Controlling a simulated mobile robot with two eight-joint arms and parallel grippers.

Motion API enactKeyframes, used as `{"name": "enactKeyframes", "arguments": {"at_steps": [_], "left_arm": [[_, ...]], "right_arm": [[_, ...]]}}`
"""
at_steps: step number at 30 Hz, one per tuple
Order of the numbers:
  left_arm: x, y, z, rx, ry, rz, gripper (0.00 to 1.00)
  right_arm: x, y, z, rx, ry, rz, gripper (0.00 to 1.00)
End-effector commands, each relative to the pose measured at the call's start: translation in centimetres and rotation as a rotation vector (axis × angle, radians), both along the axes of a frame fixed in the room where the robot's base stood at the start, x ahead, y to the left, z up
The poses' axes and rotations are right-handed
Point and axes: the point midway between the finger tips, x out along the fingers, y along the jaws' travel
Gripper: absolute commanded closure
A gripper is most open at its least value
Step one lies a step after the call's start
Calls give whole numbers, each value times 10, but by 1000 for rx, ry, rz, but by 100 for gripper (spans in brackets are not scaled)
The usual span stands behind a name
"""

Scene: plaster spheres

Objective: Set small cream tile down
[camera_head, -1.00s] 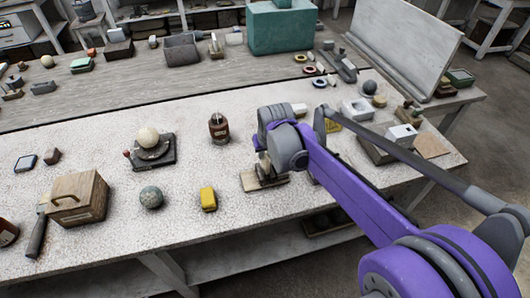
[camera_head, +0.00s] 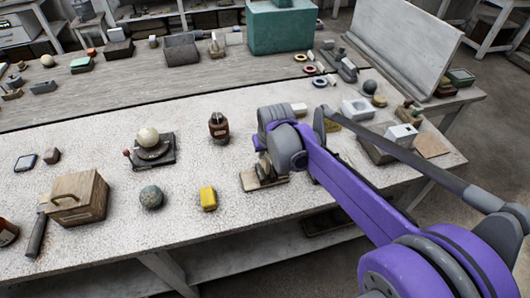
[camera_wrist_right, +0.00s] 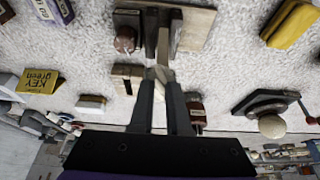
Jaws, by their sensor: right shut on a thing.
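My right gripper (camera_wrist_right: 160,76) is shut on the small cream tile (camera_wrist_right: 159,90), a pale piece showing between its fingers in the right wrist view. In the head view my right arm hides the tile and most of the gripper. A wooden board (camera_wrist_right: 196,30) with brown and dark parts on it lies just beyond the fingertips. The same board (camera_head: 250,183) shows beside my wrist in the head view. I cannot tell whether the tile touches anything below. My left gripper is not in view.
A yellow block (camera_head: 207,198), a grey-green sphere (camera_head: 151,197) and a brown jar (camera_head: 218,126) stand left of my right arm. A cream ball on a dark stand (camera_head: 167,158) and a wooden box (camera_head: 92,190) are farther left. Speckled tabletop is clear between them.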

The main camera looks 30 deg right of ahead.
Motion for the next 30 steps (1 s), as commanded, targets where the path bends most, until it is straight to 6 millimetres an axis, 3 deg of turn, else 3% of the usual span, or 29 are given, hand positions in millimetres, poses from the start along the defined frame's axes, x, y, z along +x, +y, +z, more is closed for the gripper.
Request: {"name": "enactKeyframes", "arguments": {"at_steps": [30], "left_arm": [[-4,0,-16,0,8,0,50]], "right_arm": [[0,0,-21,0,0,0,100]]}}
